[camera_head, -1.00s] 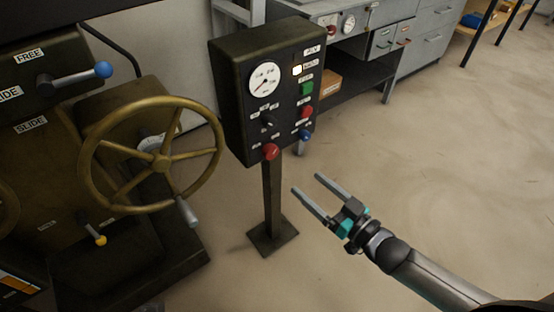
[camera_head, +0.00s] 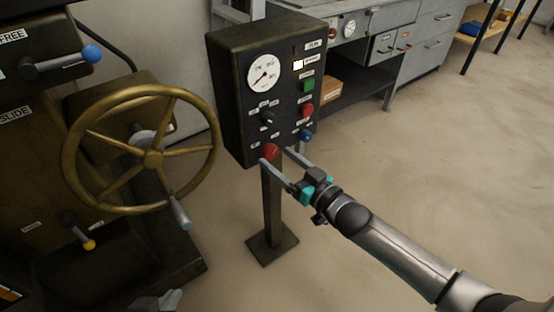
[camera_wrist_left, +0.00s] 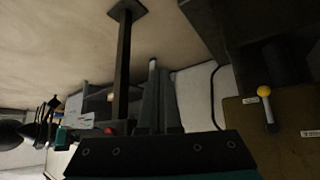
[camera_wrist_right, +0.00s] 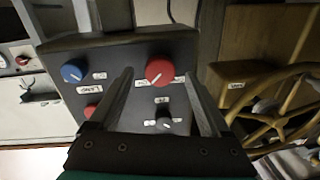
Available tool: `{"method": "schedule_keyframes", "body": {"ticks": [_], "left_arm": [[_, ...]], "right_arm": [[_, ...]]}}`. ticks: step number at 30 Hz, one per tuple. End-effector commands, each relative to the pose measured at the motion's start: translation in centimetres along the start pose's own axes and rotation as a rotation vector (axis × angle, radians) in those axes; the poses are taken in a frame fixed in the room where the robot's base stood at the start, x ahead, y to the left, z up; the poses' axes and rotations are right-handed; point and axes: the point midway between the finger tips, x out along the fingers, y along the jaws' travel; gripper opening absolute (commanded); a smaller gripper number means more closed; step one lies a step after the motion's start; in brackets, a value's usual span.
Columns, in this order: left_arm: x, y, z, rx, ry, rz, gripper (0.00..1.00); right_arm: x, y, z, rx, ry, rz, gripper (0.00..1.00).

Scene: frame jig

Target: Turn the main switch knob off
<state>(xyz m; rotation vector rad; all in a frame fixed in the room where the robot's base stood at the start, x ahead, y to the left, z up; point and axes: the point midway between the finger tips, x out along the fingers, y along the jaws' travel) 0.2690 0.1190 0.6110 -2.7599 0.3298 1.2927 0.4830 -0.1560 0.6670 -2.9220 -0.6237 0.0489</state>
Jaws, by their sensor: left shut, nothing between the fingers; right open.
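The control box (camera_head: 226,95) stands on a post and carries a red knob (camera_head: 270,151) at its lower left. A smaller black selector knob (camera_head: 268,118) sits above it. The labels are too small to read, so I cannot tell which is the main switch. My right gripper (camera_head: 276,156) is open, with its fingertips close to the red knob. In the right wrist view the red knob (camera_wrist_right: 160,71) appears between the open fingers; I cannot tell whether they touch it. My left gripper is shut and empty in the left wrist view (camera_wrist_left: 153,65), low and away from the box.
A blue knob (camera_head: 305,136), a red button (camera_head: 307,110) and a green button (camera_head: 308,85) are close on the box's right side. A brass handwheel (camera_head: 152,158) on a machine stands left of the box. Floor to the right is clear.

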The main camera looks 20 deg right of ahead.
Motion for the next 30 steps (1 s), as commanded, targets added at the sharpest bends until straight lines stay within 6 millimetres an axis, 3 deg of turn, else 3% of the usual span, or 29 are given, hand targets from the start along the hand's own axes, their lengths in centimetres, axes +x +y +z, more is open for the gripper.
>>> {"method": "schedule_keyframes", "body": {"ticks": [9,20,30], "left_arm": [[0.9,1.1,-0.8,0.0,0.103,0.03,0.0],[0.9,1.2,-1.0,-0.001,0.116,0.033,0.0],[0.9,1.3,-1.0,-0.001,0.115,0.033,0.0]], "right_arm": [[1.4,0.0,0.0,-0.001,0.001,0.0,0.81],[1.5,0.0,0.0,-0.001,0.0,0.0,0.81],[1.5,0.0,0.0,-0.001,0.0,0.0,0.43]]}}
